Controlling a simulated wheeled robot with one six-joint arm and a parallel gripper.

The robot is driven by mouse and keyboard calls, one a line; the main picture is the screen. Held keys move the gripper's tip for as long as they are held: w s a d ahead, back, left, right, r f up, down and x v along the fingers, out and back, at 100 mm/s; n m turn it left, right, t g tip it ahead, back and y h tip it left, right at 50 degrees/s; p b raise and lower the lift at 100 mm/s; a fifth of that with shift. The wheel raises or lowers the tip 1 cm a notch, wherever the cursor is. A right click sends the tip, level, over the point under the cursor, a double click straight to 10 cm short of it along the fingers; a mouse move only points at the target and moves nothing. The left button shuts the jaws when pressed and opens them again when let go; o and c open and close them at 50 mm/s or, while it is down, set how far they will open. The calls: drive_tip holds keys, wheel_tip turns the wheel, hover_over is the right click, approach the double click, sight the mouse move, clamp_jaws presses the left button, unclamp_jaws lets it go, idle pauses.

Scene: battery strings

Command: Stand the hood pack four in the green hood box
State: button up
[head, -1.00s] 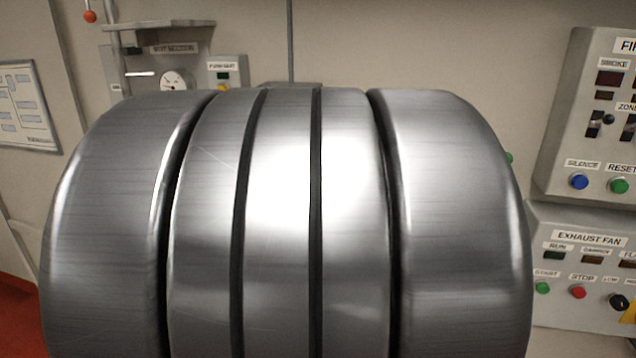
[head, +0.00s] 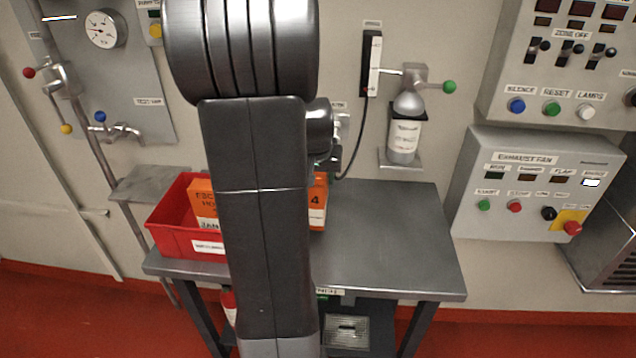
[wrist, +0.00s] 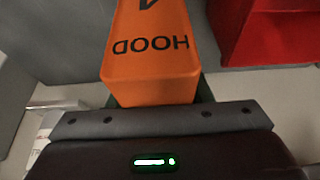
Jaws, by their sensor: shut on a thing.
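In the wrist view my gripper (wrist: 157,104) is shut on the orange hood pack (wrist: 152,65), whose face reads "HOOD" and a 4, upside down in the picture. Dark green edges show beside the pack's near end; I cannot tell what they belong to. In the head view my arm hides the gripper. An orange face with "4" (head: 318,203) shows right of the arm, and an orange face with partly hidden lettering (head: 204,203) shows left of it; I cannot tell if they are one pack. I make out no green hood box for certain.
A red bin (head: 172,232) stands at the bench's left end; a red container (wrist: 268,40) shows in the wrist view. The grey bench top (head: 390,240) is clear on the right. A wall bottle (head: 404,135) and exhaust fan panel (head: 540,185) are behind and right.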

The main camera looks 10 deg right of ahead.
wheel_tip(320, 180, down, 3)
drive_tip(key=shift+r, duration=0.1)
drive_tip(key=shift+w+d+f+p, duration=0.1)
drive_tip(key=shift+w+f+p, duration=0.15)
drive_tip(key=shift+w+p, duration=0.15)
drive_tip(key=shift+f, duration=0.15)
drive_tip(key=shift+f+b, duration=0.15)
drive_tip(key=shift+b, duration=0.2)
drive_tip(key=o, duration=1.4)
